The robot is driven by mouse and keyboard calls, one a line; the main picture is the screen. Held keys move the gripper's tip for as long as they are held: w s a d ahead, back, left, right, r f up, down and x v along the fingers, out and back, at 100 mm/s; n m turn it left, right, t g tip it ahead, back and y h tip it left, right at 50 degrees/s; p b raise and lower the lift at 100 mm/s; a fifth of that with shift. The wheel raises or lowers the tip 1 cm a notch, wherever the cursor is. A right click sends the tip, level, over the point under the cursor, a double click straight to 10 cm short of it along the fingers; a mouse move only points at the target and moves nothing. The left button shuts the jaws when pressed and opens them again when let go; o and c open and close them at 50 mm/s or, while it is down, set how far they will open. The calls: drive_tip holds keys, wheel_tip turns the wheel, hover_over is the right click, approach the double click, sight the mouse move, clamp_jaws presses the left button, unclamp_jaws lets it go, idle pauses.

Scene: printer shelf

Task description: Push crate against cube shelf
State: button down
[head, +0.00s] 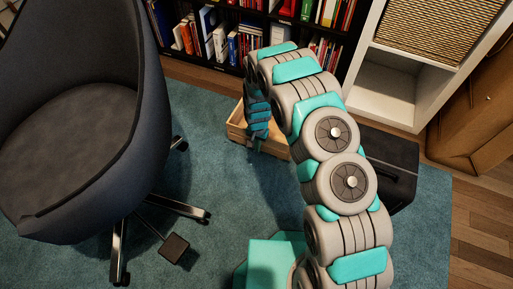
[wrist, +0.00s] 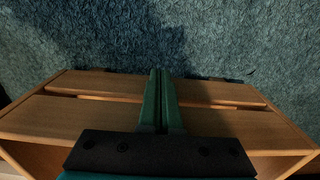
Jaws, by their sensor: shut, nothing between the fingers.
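The light wooden crate (head: 275,149) stands on the blue rug in front of the bookcase, partly hidden by my arm. In the wrist view its slatted side (wrist: 60,115) spans the picture. My gripper (head: 252,143) is at the crate's near side. Its two green fingers (wrist: 160,74) are together with nothing between them, and they overlap the slatted side in the wrist view; I cannot tell whether they touch it. The white cube shelf (head: 385,95) stands at the upper right, with a woven basket in its upper cube. A gap lies between crate and shelf.
A dark office chair (head: 75,110) fills the left, its legs spread on the rug (head: 225,225). A dark bookcase (head: 225,45) stands behind the crate. A black case (head: 392,160) stands right of my arm, before the cube shelf. A cardboard box (head: 480,110) is at far right.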

sight(273, 118)
drive_tip(key=w+d, duration=0.2)
drive_tip(key=w, duration=0.4)
drive_tip(key=w+d+b, duration=0.1)
drive_tip(key=w+d, duration=0.1)
drive_tip(key=w, duration=0.3)
drive_tip(key=w+d+b, duration=0.1)
drive_tip(key=w+d, duration=0.1)
drive_tip(key=w, duration=0.4)
drive_tip(key=shift+w+d+f, duration=0.1)
drive_tip(key=shift+w+d, duration=0.05)
drive_tip(key=shift+w, duration=0.15)
drive_tip(key=shift+w+d, duration=0.3)
drive_tip(key=shift+w, duration=0.45)
drive_tip(key=shift+s, duration=0.1)
